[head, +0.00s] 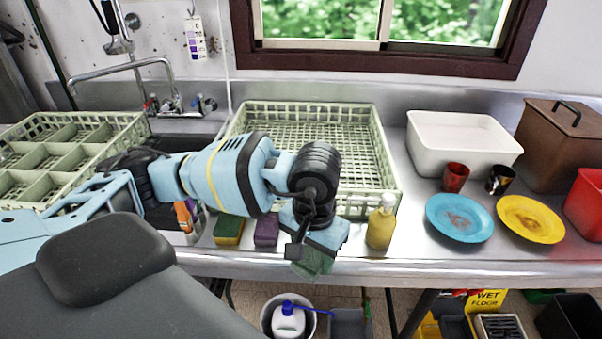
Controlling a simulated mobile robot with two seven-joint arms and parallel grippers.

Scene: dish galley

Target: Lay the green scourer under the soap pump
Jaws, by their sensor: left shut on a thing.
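The green scourer (316,264) is in my left gripper (303,254), near the front edge of the steel counter. The gripper is shut on it, and the fingers and wrist hide part of it. Whether it touches the counter I cannot tell. The soap pump (380,228) is a yellow bottle with a pale pump head. It stands upright on the counter, to the right of my left gripper and apart from it. My right gripper is not in view.
A yellow-green sponge (229,229) and a purple sponge (266,231) lie left of the gripper. A green dish rack (391,160) stands behind. A blue plate (459,232), a yellow plate (530,232) and two cups are to the right. The counter's front edge is close.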

